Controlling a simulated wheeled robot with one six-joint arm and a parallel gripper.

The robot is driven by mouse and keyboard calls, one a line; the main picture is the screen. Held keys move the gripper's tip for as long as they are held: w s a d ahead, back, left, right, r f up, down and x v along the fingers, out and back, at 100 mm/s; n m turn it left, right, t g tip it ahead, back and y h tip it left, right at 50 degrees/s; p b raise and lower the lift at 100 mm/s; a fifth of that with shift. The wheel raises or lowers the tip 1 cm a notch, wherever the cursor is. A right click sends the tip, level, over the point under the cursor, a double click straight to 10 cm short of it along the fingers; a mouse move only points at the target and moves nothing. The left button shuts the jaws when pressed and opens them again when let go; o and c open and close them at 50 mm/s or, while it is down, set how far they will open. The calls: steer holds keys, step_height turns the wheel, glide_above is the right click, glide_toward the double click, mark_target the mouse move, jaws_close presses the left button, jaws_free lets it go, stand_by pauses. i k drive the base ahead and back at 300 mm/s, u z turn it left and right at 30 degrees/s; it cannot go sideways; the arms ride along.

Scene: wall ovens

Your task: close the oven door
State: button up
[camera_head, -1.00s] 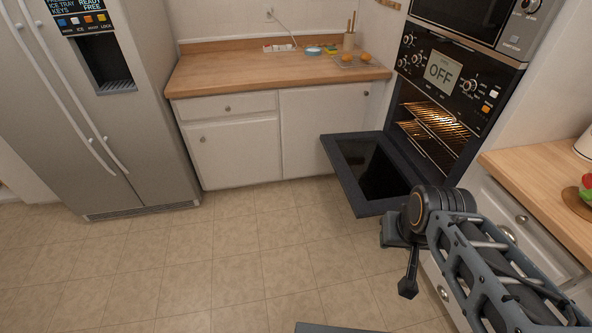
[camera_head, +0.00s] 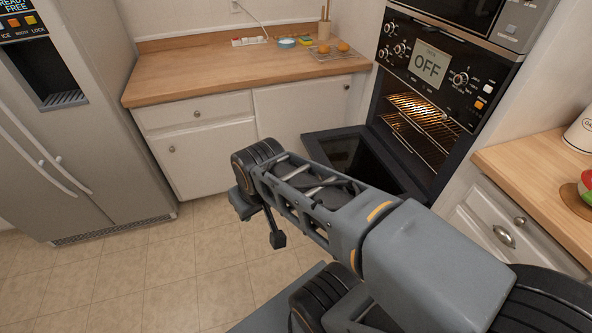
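The oven door (camera_head: 352,152) is folded down, open and roughly level, in front of the wall oven (camera_head: 428,75). My arm crosses in front of it and hides its near part. The lit oven cavity (camera_head: 418,130) shows wire racks inside. My gripper (camera_head: 277,240) hangs at the far end of my arm, over the floor to the left of the door and apart from it in the picture. It is small and seen edge-on, so I cannot tell whether its fingers are open or shut.
A white cabinet (camera_head: 205,150) with a wooden counter (camera_head: 190,80) stands behind and left of the door. A steel fridge (camera_head: 60,150) is at the left. Another wooden counter (camera_head: 520,150) is right of the oven. Tiled floor (camera_head: 150,280) is clear at lower left.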

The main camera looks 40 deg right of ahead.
mark_target(352, 150)
steer(key=z, duration=0.1)
steer(key=i, duration=1.55)
steer(key=z, duration=0.55)
